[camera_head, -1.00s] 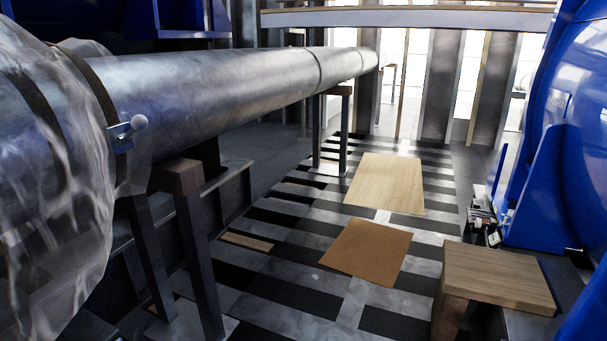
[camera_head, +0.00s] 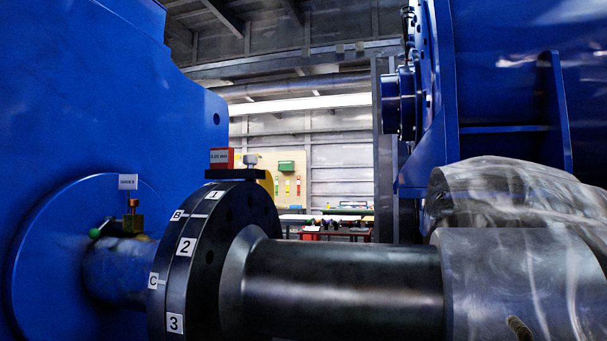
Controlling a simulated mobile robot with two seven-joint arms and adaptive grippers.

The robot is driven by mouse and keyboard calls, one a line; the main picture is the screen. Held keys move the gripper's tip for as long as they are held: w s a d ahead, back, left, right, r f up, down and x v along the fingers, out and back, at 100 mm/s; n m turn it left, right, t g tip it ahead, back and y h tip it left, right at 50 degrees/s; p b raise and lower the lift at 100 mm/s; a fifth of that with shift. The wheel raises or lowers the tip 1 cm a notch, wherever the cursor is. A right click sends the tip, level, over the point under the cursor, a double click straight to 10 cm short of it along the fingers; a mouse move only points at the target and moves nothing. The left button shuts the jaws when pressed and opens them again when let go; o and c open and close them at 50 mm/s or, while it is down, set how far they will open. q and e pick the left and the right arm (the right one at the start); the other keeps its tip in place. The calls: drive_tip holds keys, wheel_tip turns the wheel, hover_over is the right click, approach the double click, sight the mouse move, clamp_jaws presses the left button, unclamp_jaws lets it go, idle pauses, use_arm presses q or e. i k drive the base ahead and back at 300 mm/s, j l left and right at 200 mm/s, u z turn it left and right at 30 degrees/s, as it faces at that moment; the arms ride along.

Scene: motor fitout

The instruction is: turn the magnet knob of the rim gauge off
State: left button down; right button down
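No gripper of mine is in view. A dark coupling flange (camera_head: 230,225) with white labels, among them 1, 2, 3, B and C, stands at left centre on a shaft (camera_head: 340,285). On top of it sits a small red block (camera_head: 221,158) with a white-lettered face. A pale knob-like piece (camera_head: 250,160) shows just right of the block. I cannot tell whether either belongs to the rim gauge, nor the setting of any magnet knob. A brass fitting (camera_head: 133,222) with a green-tipped piece (camera_head: 95,232) is on the shaft left of the flange.
A large blue housing (camera_head: 90,100) fills the left. Another blue machine (camera_head: 500,90) stands at the right, above a shaft section wrapped in clear film (camera_head: 520,200). Behind, a red table (camera_head: 335,233) stands before a tool board (camera_head: 285,175).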

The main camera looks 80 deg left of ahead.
sight(249, 161)
drive_tip(key=i+u, duration=0.1)
drive_tip(key=u, duration=1.55)
drive_tip(key=j+u, duration=0.15)
drive_tip(key=u, duration=1.05)
drive_tip(key=i+j+z, duration=0.3)
drive_tip(key=j, duration=0.15)
drive_tip(key=k+l+z, duration=0.1)
drive_tip(key=l, duration=0.6)
drive_tip(key=k+l, duration=0.1)
drive_tip(key=l, duration=0.6)
drive_tip(key=k+l+z, duration=0.15)
drive_tip(key=l, duration=0.55)
drive_tip(key=i+j, duration=0.15)
drive_tip(key=i+j+z, duration=0.1)
drive_tip(key=j, duration=0.3)
drive_tip(key=i, duration=0.1)
